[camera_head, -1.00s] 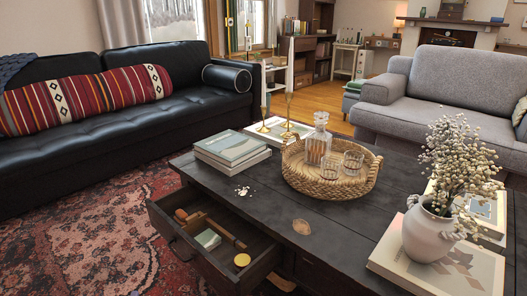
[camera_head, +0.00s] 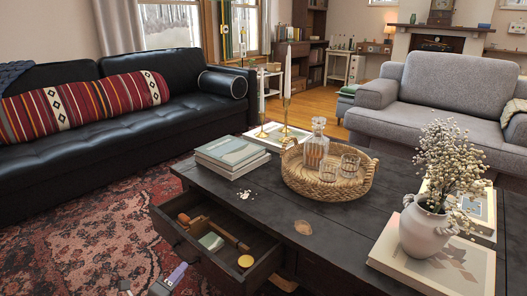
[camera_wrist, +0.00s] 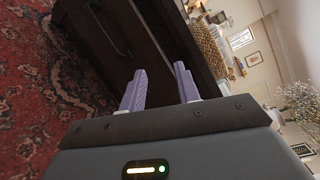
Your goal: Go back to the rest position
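My gripper (camera_wrist: 159,88) shows in the wrist view with its two purple fingers apart and nothing between them. In the head view only part of my gripper (camera_head: 166,281) shows at the bottom left, low in front of the open drawer. The dark coffee table (camera_head: 335,232) stands in the middle, and its dark side also shows in the wrist view (camera_wrist: 110,35). The drawer (camera_head: 192,250) is pulled out and holds a wooden-handled tool (camera_head: 229,233), a small greenish block (camera_head: 211,241) and a round yellow item (camera_head: 245,261).
On the table are stacked books (camera_head: 232,152), a wicker tray (camera_head: 330,189) with a decanter (camera_head: 315,150) and glasses, candlesticks, and a white vase (camera_head: 424,232) on a book. A black sofa (camera_head: 110,125) is left, a grey one (camera_head: 440,95) right. Patterned rug (camera_head: 85,235) is clear at left.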

